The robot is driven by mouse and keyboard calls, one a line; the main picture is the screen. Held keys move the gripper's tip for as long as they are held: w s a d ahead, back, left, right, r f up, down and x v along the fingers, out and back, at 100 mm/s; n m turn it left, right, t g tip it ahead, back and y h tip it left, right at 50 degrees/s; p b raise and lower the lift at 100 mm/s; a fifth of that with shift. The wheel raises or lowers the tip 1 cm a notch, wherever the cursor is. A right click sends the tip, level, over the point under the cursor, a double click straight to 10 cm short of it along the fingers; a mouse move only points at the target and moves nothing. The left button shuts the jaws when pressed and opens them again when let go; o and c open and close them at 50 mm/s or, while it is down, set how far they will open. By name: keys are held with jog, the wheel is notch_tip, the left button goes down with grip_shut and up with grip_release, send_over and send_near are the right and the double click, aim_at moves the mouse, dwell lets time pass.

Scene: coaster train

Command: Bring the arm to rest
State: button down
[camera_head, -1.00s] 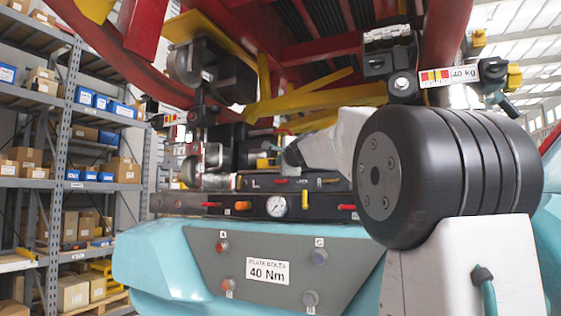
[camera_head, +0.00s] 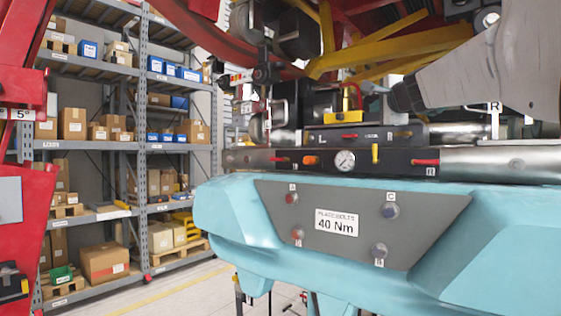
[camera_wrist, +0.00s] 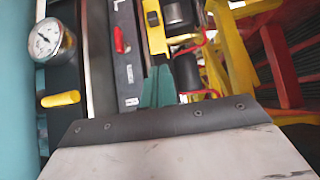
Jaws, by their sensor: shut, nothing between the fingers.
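My gripper (camera_wrist: 158,88) shows in the wrist view as two green fingers closed together, with nothing between them. In the head view my grey arm comes in from the right, and its dark wrist end (camera_head: 406,96) points left, above the dark panel (camera_head: 290,159) of the coaster train. I cannot make out the fingertips clearly there. In the wrist view the fingers are beside a black strip with a red handle (camera_wrist: 119,40) and a yellow block (camera_wrist: 154,25). I cannot tell whether they touch anything.
The train's teal body (camera_head: 450,225) carries a grey plate with a "40 Nm" label (camera_head: 337,222). A gauge (camera_head: 345,161) sits on the dark panel, and shows in the wrist view (camera_wrist: 46,38). Yellow and red beams are close above. Shelving (camera_head: 142,150) stands left, with open floor before it.

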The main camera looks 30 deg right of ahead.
jog(key=s+a+f+n+g+y, duration=0.3)
jog(key=a+f+n, duration=0.2)
jog(key=a+f, duration=0.4)
jog(key=s+a+f+n+g+y, duration=0.2)
jog(key=a+f+n+y, duration=0.15)
jog(key=a+f, duration=0.45)
jog(key=s+a+f+n+g+y, duration=0.25)
jog(key=a+f+n, duration=0.25)
jog(key=a+f, duration=0.4)
jog(key=s+a+f+n+g+h, duration=0.2)
jog(key=s+f+n+g, duration=0.6)
jog(key=s+f, duration=1)
jog(key=shift+s+a+f+h, duration=0.35)
jog(key=shift+s+a, duration=0.3)
jog(key=shift+s, duration=0.25)
jog(key=shift+n, duration=0.25)
